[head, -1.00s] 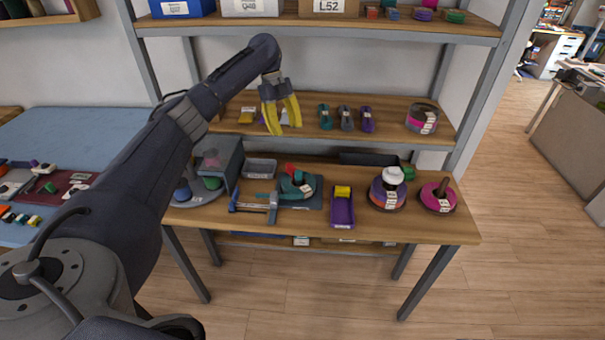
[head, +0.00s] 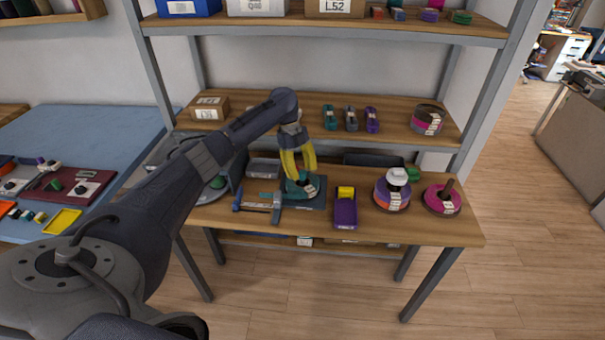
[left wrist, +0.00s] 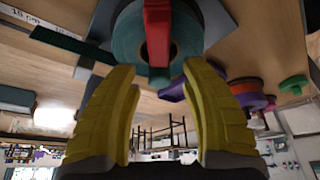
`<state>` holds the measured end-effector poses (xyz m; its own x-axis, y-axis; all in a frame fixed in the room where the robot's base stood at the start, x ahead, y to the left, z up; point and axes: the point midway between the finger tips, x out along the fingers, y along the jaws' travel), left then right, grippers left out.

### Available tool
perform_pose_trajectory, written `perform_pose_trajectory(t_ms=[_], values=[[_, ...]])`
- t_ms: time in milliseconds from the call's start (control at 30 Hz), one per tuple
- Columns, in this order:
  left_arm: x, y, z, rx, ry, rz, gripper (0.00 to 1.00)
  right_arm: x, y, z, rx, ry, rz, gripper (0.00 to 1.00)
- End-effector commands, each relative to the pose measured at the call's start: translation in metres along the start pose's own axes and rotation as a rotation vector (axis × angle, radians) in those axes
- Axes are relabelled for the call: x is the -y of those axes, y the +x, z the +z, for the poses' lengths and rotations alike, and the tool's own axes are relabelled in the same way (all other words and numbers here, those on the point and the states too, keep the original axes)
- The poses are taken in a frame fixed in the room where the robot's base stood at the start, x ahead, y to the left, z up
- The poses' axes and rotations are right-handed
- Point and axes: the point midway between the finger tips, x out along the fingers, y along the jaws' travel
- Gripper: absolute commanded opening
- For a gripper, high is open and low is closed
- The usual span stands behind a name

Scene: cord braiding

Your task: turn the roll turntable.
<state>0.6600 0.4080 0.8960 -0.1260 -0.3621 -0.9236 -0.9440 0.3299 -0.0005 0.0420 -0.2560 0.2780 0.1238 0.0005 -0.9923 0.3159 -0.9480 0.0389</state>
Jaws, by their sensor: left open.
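A round grey plate (head: 208,195), which looks like the roll turntable, lies at the left of the workbench, largely hidden behind my left arm. A green piece (head: 217,182) shows on it. My left gripper (head: 300,176) is open, its yellow fingers pointing down at a teal roll (head: 305,189) on a dark base, right of the plate. In the left wrist view the teal roll (left wrist: 126,45) and a red bar (left wrist: 158,35) across it lie just beyond the open fingertips. Nothing shows between the fingers; contact cannot be told. My right gripper is not in view.
A blue-and-grey clamp (head: 258,203) stands left of the teal roll. A purple holder (head: 345,213), stacked rolls (head: 391,193) and a magenta roll (head: 442,199) stand to the right. The shelf (head: 400,134) above holds small parts. The bench's front right strip is clear.

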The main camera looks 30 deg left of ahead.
Motion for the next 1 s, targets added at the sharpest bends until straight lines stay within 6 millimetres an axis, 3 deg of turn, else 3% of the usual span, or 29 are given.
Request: perform_pose_trajectory(t_ms=[533,933,1000], values=[[-0.0003,0.0105,0.0002,0.001,0.0,0.001,0.47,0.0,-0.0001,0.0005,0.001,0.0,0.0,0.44],[-0.0004,0.0104,0.0002,0.001,0.0,0.001,0.0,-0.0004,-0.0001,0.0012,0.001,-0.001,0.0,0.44],[-0.0004,0.0104,0.0002,0.001,0.0,0.001,0.0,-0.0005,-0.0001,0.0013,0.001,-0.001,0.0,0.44]])
